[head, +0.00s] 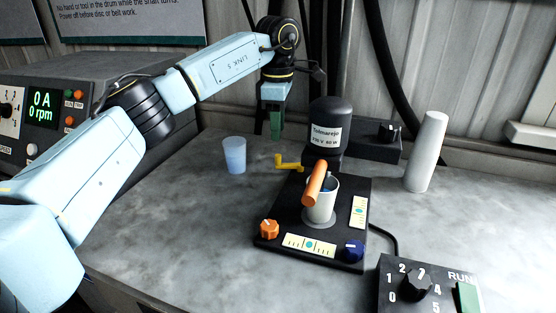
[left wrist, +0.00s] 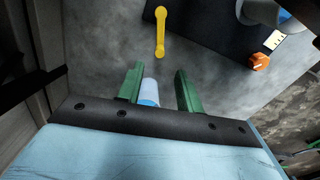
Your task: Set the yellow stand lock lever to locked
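The yellow stand lock lever (head: 289,163) sticks out to the left from the back of the black stand (head: 268,222), at the foot of the dark motor column (head: 331,125). In the left wrist view the yellow lever (left wrist: 160,32) lies ahead of the fingertips, apart from them. My left gripper (head: 276,136) points down above and slightly left of the lever in the head view. Its green fingers (left wrist: 159,69) are spread, with nothing gripped. A cup (left wrist: 150,93) shows between them, apparently on the table below. My right gripper is not identifiable.
A translucent blue cup (head: 234,156) stands left of the stand. A white cylinder (head: 426,152) stands right, and a speed dial box (head: 420,286) front right. The front left table is clear.

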